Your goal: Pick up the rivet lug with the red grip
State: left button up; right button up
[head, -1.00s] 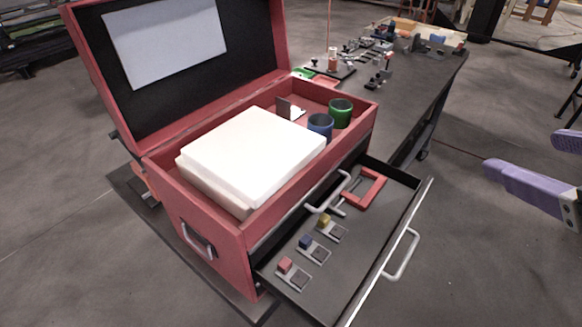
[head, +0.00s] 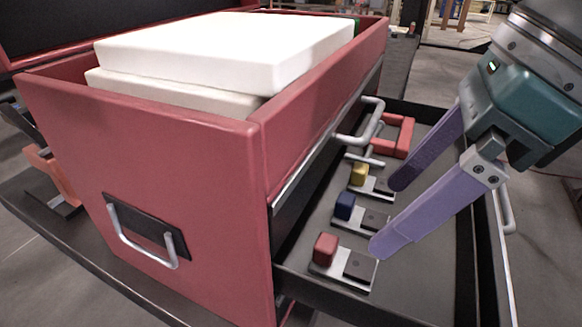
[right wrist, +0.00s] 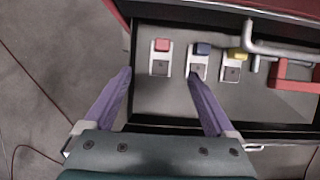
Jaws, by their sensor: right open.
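The rivet lug with the red grip (head: 325,248) lies in the open drawer, nearest the drawer's near end. It is a flat light plate with a red block at one end and a dark pad at the other. It also shows in the right wrist view (right wrist: 162,46), ahead of and between the fingers. My right gripper (head: 385,215) is open and empty above the drawer, its purple fingers slanting down toward the lugs. It also shows in the right wrist view (right wrist: 160,75). The left gripper is not in view.
A blue-grip lug (head: 345,206) and a yellow-grip lug (head: 359,174) lie beside it in a row. A red clamp-like frame (head: 398,136) is farther back in the drawer (head: 425,270). The red toolbox (head: 190,150) wall rises on the left, with white slabs (head: 230,50) inside.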

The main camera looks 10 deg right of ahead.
send_over(350, 262)
jog(key=s+d, duration=0.1)
jog(key=d, duration=0.1)
notch_tip(350, 262, down, 4)
jog(key=shift+a+f+p, duration=0.1)
jog(key=shift+p, duration=0.35)
jog(key=x, duration=0.3)
jog(key=p+x, duration=0.1)
jog(key=shift+s+d+f, duration=0.25)
jog(key=shift+s+f, duration=0.05)
jog(key=shift+f, duration=0.05)
jog(key=shift+w+a+f, duration=0.1)
jog(key=shift+a+f, duration=0.05)
jog(key=shift+f, duration=0.3)
grip_shut()
